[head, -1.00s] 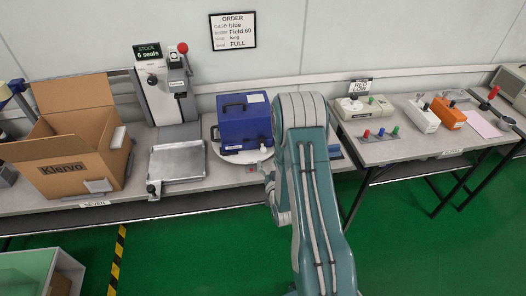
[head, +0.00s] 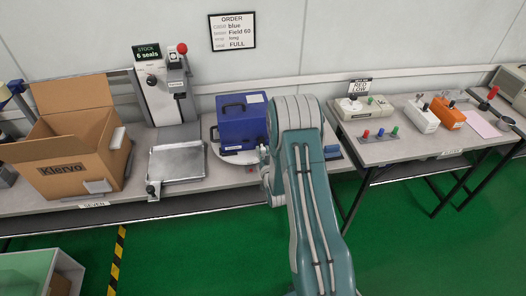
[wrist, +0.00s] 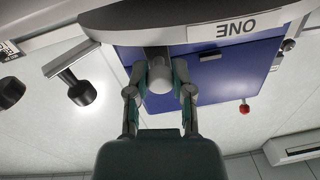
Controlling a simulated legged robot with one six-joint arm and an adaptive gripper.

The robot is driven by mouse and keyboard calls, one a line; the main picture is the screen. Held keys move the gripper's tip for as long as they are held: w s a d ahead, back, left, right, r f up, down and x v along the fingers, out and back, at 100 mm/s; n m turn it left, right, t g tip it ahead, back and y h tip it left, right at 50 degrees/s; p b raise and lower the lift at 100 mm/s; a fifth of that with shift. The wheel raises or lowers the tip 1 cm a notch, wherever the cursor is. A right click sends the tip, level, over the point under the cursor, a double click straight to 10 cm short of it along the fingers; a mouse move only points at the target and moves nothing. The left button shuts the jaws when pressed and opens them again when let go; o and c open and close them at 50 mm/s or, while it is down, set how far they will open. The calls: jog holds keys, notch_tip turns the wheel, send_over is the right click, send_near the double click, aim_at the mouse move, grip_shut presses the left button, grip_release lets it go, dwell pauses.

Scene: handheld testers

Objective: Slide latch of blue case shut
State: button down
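The blue case (head: 242,121) stands upright on a round pale turntable (head: 238,158) in the head view, with dark handle-like parts on its top and front. The wrist view is upside down and shows the blue case (wrist: 225,65) behind the turntable rim (wrist: 180,22). A pale round knob (wrist: 160,78) on a grey stem stands between the fingers of my gripper (wrist: 160,72). The fingers lie close on both sides; I cannot tell whether they press on it. In the head view my gripper (head: 265,160) is low at the case's right front corner, partly behind my arm. I cannot make out the latch's position.
A lever with black knobs (wrist: 78,88) is at the left in the wrist view. A metal tray (head: 177,163), a press with a red knob (head: 170,85) and an open carton (head: 70,150) stand left of the case. A second table (head: 400,150) with testers is at the right.

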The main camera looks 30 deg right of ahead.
jog(key=shift+w+a, duration=0.3)
jog(key=shift+a, duration=0.65)
jog(key=shift+w+a, duration=0.25)
jog(key=shift+a, duration=0.75)
jog(key=shift+w+a, duration=0.3)
jog(key=shift+a, duration=0.65)
jog(key=shift+c, duration=2.3)
grip_release()
jog(key=v, duration=1.2)
